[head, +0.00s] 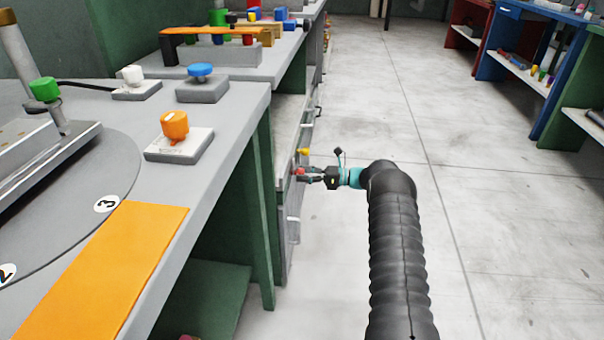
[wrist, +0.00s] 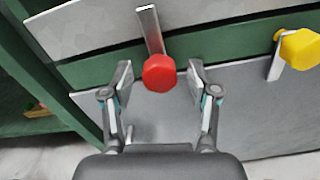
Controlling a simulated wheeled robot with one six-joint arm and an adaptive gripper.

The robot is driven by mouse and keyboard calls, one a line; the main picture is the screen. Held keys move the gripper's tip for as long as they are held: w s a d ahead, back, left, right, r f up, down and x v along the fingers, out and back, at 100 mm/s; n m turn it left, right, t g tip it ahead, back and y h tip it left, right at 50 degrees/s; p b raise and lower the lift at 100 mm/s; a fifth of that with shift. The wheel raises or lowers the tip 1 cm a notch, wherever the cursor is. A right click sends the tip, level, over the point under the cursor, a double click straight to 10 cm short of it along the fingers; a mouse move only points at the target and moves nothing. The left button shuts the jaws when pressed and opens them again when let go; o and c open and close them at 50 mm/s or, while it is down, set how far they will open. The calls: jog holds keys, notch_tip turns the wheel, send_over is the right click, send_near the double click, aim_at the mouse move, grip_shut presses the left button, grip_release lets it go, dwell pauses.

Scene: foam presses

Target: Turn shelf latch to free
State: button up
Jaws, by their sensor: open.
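A latch with a red knob (wrist: 159,73) sits at the front of the green and grey bench unit. Its flat metal bar (wrist: 149,28) runs up from the knob, nearly upright with a slight tilt. My gripper (wrist: 160,76) is open, with one finger on each side of the red knob and a visible gap on both sides. In the head view my gripper (head: 311,176) reaches left to the red knob (head: 299,172). A second latch with a yellow knob (wrist: 300,48) is to the right in the wrist view. No lettering tells which latch is the shelf one.
Grey panels (wrist: 240,100) lie close behind the knobs. A green bench leg (head: 264,210) stands left of my gripper. The bench top carries an orange knob (head: 175,125) and an orange mat (head: 110,270). The floor (head: 480,200) to the right is clear.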

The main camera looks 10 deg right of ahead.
jog(key=shift+w+a, duration=0.15)
jog(key=shift+a, duration=0.25)
jog(key=shift+c, duration=0.3)
grip_shut()
